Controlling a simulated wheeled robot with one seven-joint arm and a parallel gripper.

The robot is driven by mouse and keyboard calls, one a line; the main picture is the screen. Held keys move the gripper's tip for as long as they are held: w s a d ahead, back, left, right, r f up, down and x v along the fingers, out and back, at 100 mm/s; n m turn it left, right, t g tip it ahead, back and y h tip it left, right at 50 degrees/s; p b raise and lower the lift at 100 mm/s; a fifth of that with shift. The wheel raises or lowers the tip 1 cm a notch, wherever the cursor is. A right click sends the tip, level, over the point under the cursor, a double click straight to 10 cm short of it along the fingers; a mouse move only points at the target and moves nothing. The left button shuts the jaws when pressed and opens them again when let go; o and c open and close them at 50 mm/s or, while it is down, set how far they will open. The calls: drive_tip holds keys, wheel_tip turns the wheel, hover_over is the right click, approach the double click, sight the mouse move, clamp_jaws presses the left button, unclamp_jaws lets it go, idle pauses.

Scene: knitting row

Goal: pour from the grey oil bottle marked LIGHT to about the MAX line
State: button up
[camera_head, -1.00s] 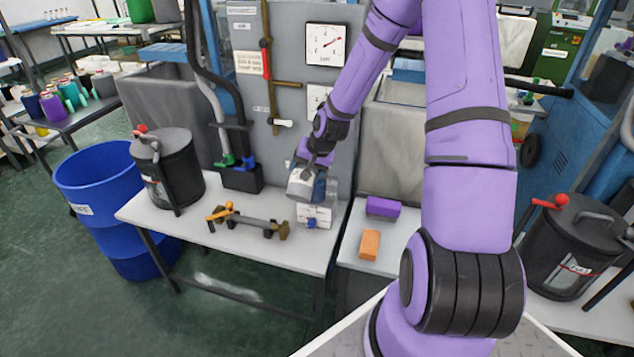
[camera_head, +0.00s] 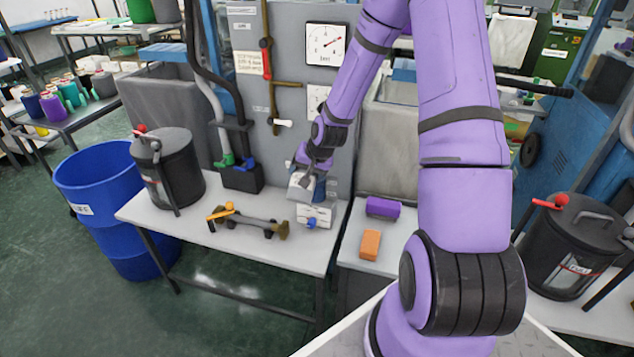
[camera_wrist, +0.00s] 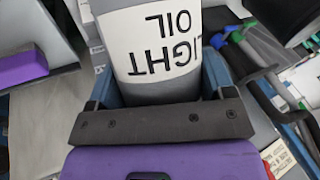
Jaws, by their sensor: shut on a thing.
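The grey oil bottle (camera_head: 299,188) is held over the back of the left table, in front of the grey panel. In the wrist view its white label (camera_wrist: 160,45) reads LIGHT OIL upside down. My gripper (camera_head: 313,180) is shut on the bottle; blue fingers (camera_wrist: 158,93) lie on either side of it. A white box (camera_head: 314,214) with a blue knob stands just below the bottle. The bottle's mouth, any oil stream and the MAX line cannot be made out.
A tool with an orange handle (camera_head: 248,221) lies on the table in front. A black lidded can (camera_head: 168,170) stands at left. Hoses (camera_head: 222,100) hang left of the bottle.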

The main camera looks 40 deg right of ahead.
drive_tip(key=shift+f, duration=0.15)
drive_tip(key=shift+a+f+t+h, duration=0.1)
drive_tip(key=shift+f+t+h, duration=0.3)
drive_tip(key=shift+h, duration=0.1)
idle(0.3)
drive_tip(key=shift+f, duration=0.3)
drive_tip(key=shift+f+t+h, duration=0.2)
drive_tip(key=shift+t+h, duration=0.1)
drive_tip(key=shift+f+n+t+h, duration=0.3)
drive_tip(key=shift+f+t+h, duration=0.1)
drive_tip(key=shift+f, duration=0.1)
drive_tip(key=shift+f, duration=0.1)
